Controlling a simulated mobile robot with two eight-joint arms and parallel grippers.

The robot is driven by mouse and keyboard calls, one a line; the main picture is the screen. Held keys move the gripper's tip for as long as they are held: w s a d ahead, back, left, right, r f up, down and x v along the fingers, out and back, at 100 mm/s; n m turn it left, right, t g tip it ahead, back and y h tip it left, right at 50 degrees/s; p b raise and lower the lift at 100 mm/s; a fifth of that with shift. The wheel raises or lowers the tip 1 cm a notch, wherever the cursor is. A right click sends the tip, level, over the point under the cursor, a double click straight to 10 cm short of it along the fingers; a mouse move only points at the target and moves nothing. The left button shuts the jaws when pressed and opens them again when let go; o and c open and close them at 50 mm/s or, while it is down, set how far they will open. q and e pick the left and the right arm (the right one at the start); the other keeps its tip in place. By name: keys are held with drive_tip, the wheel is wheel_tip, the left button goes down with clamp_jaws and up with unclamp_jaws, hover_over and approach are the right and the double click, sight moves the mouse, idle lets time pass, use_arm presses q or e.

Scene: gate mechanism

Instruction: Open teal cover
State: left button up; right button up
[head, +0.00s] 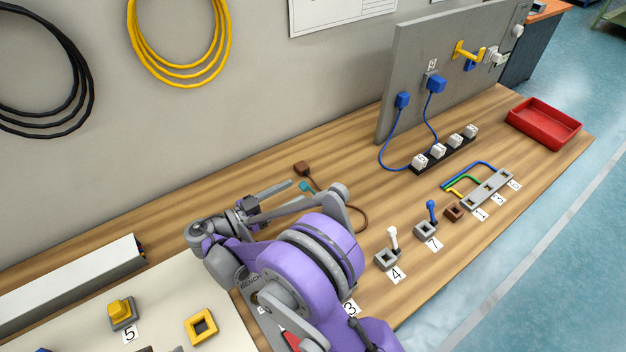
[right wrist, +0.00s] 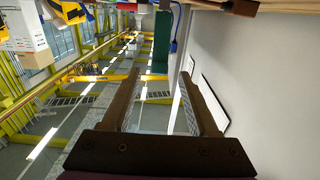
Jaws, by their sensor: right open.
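A small teal piece (head: 305,186) shows in the head view on the bench, just beyond my right arm. It is partly hidden, and I cannot tell whether it is the whole teal cover or how far open it is. My right gripper (head: 283,195) is left of it, with its fingers pointing right. In the right wrist view the two fingers (right wrist: 160,80) are spread apart with nothing between them. The purple right arm hides part of the bench below. My left gripper is not in view.
A brown plug (head: 302,168) with a cord lies behind the arm. Switches numbered 4 (head: 388,258) and 7 (head: 426,229) stand to the right. A grey panel (head: 440,65) rises at the back right, and a red tray (head: 544,123) sits at the far right. A yellow button (head: 121,310) is front left.

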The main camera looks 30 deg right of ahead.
drive_tip(key=d, duration=0.5)
drive_tip(key=w+d, duration=0.1)
drive_tip(key=d, duration=0.1)
drive_tip(key=shift+d+p, duration=0.25)
drive_tip(key=shift+p, duration=0.1)
clamp_jaws()
idle(1.0)
